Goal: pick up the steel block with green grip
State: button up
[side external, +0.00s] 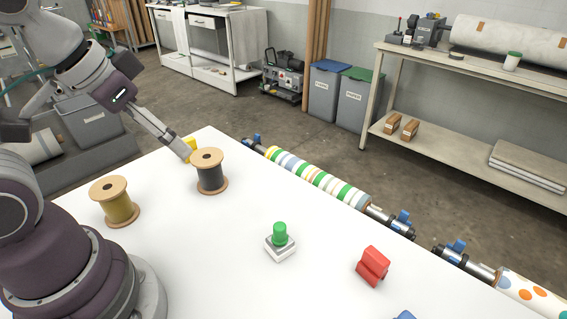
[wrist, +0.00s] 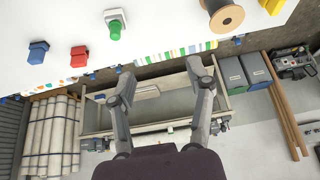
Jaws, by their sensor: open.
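The steel block with green grip (side external: 280,243) stands upright on the white table (side external: 215,270), near the middle of the side view. It has a pale square base and a green knob on top. In the wrist view the block (wrist: 115,27) is at the upper left of centre, beyond the fingertips. My gripper (side external: 185,148) is up at the table's far left part, beside the dark spool and well away from the block. In the wrist view my gripper (wrist: 160,82) has its fingers spread apart with nothing between them.
A dark spool (side external: 210,172) and a yellow spool (side external: 115,203) stand left of the block. A red block (side external: 373,265) stands to its right, and a blue piece (side external: 405,315) at the bottom edge. A patterned roller (side external: 315,178) runs along the table's far edge. The table around the green-grip block is clear.

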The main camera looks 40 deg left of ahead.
jog(key=m+g, duration=0.5)
jog(key=m, duration=1.4)
send_over(280, 226)
notch_tip(280, 226, down, 7)
jog(key=shift+m+g, duration=0.3)
jog(key=shift+m, duration=0.2)
notch_tip(280, 226, down, 11)
jog(key=shift+r, duration=0.1)
grip_shut()
